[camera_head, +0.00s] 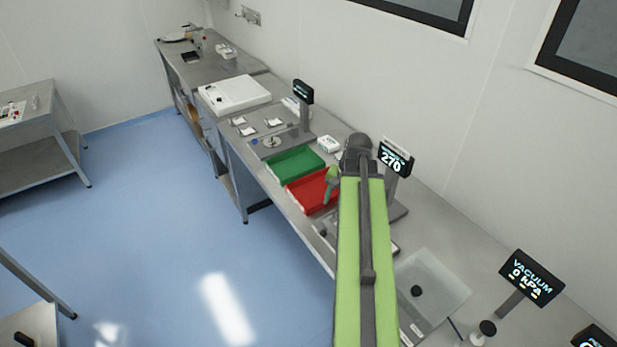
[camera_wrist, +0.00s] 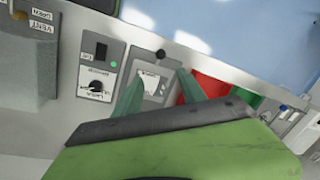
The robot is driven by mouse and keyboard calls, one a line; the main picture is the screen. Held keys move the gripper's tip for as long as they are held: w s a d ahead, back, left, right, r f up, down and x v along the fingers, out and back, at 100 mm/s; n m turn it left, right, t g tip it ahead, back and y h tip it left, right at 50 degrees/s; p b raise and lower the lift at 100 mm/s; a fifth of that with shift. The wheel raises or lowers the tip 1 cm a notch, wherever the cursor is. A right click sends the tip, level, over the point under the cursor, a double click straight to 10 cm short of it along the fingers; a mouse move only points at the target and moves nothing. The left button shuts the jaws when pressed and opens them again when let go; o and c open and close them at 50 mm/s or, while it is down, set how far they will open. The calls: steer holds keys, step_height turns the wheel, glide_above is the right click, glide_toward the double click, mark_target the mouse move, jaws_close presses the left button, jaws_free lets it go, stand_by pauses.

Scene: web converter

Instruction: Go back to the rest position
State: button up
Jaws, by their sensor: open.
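My green arm reaches out over the long steel bench (camera_head: 450,215) in the head view. My gripper (camera_head: 332,185) points down in front of the red tray, partly hidden by the arm. In the wrist view my gripper (camera_wrist: 160,90) shows two green fingers spread apart with nothing between them. Between and beyond the fingers is a light panel (camera_wrist: 152,82) with a small label. I cannot tell how high above the bench the fingertips are.
A red tray (camera_head: 310,190) and a green tray (camera_head: 291,166) sit side by side on the bench. A display reading 270 (camera_head: 395,159) stands right of the arm. A vacuum display (camera_head: 532,278) stands nearer, by a clear plate (camera_head: 435,282). Blue floor (camera_head: 160,230) is open at left.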

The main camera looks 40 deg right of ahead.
steer(key=w+a+f+n+b, duration=0.2)
steer(key=w+a+f+b, duration=0.3)
steer(key=a, duration=0.5)
steer(key=w+a+f+n+b, duration=0.3)
steer(key=w+a+f+b, duration=0.15)
steer(key=a, duration=0.55)
steer(key=s+a+f+n+g+b, duration=0.1)
steer(key=a+f+n+b, duration=0.1)
steer(key=a, duration=0.6)
steer(key=a+f+n+g+h+b, duration=0.1)
steer(key=a+f+n+b, duration=0.2)
steer(key=a, duration=0.5)
steer(key=shift+s+f+n, duration=0.4)
steer(key=shift+f+n, duration=0.05)
steer(key=shift+n, duration=0.65)
